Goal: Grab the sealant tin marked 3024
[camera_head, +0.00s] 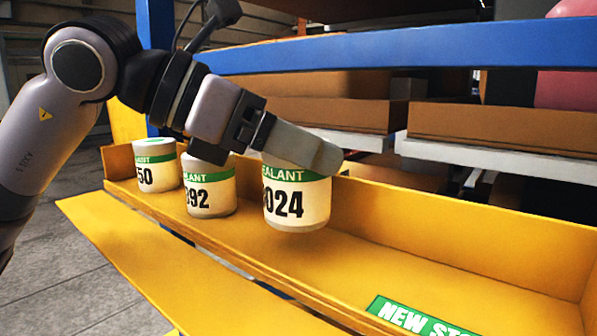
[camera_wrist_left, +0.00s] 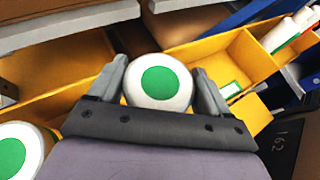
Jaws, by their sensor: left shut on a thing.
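The sealant tin marked 3024 (camera_head: 297,203) is white with a green band; its first digit is partly cut off at the tin's edge. My left gripper (camera_head: 318,154) is shut on it from above and hides its top in the head view. In the left wrist view, the tin's white lid with a green dot (camera_wrist_left: 160,83) sits between the two fingers. The tin is upright over the yellow tray (camera_head: 440,235); I cannot tell whether its base touches the floor of the tray. My right gripper is not in view.
A tin ending in 92 (camera_head: 208,190) stands left of the held tin, and one ending in 50 (camera_head: 155,165) stands farther left. The tray's right part is clear, with a green label (camera_head: 415,317) at front. A blue beam (camera_head: 400,50) and cardboard boxes (camera_head: 500,125) are behind.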

